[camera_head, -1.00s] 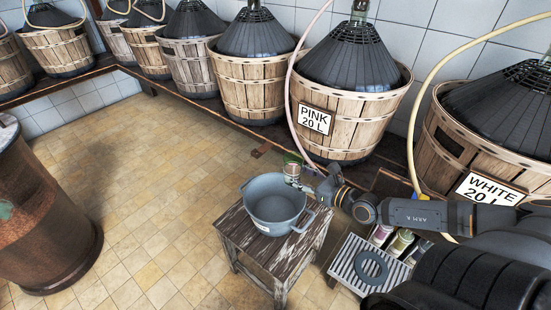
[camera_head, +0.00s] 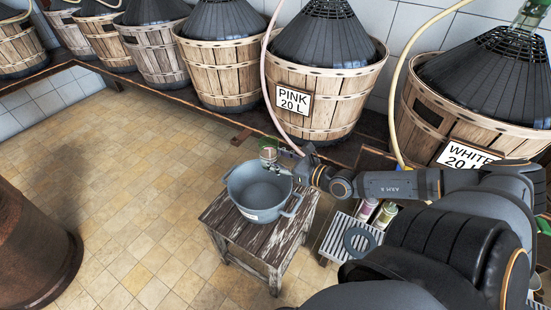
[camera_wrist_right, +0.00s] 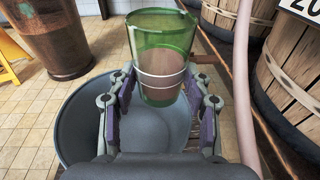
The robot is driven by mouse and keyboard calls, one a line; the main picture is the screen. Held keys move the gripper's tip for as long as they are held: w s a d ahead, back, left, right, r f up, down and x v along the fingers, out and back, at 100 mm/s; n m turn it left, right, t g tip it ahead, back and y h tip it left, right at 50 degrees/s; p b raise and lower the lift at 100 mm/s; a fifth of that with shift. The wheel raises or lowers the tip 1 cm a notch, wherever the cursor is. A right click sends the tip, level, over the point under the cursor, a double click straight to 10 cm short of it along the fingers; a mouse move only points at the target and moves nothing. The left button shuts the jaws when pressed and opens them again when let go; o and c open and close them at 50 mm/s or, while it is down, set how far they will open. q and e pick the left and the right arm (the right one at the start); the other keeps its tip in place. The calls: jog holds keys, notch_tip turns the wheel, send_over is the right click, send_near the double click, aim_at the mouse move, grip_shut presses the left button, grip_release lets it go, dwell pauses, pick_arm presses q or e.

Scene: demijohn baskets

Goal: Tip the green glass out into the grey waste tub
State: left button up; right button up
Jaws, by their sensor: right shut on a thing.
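The green glass (camera_wrist_right: 163,40) is held in my right gripper (camera_wrist_right: 162,82), its fingers closed on both sides of the glass. In the head view the glass (camera_head: 268,154) looks roughly upright, above the far rim of the grey waste tub (camera_head: 245,202). A pinkish-brown tone shows in its lower part; I cannot tell whether that is liquid or the background seen through it. The tub also shows below the gripper in the wrist view (camera_wrist_right: 75,140), and the visible part of its inside looks bare. My left gripper is out of view.
The tub stands on a worn wooden stool (camera_head: 232,229). A slatted grey rack (camera_head: 335,240) with a dark ring and bottles is to its right. The PINK demijohn basket (camera_head: 330,110) and a pink hose are behind. A rusty barrel (camera_head: 30,250) stands left; open tiled floor lies between.

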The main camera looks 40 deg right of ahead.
jog(key=shift+f, duration=0.3)
jog(key=shift+f+b, duration=0.25)
jog(key=shift+b, duration=0.2)
jog(key=shift+f+b, duration=0.8)
jog(key=shift+b, duration=0.05)
jog(key=shift+w+d+r+n+p, duration=0.2)
jog(key=shift+d+r+n+p, duration=0.3)
jog(key=shift+n, duration=0.4)
jog(key=n, duration=0.2)
jog(key=d+n+h, duration=0.1)
jog(key=n, duration=0.1)
jog(key=d+n+t, duration=0.1)
jog(key=n, duration=0.1)
jog(key=shift+w+f+n, duration=0.25)
jog(key=shift+w+n, duration=0.05)
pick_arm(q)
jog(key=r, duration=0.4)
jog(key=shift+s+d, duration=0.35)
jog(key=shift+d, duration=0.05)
pick_arm(e)
jog(key=shift+h, duration=0.3)
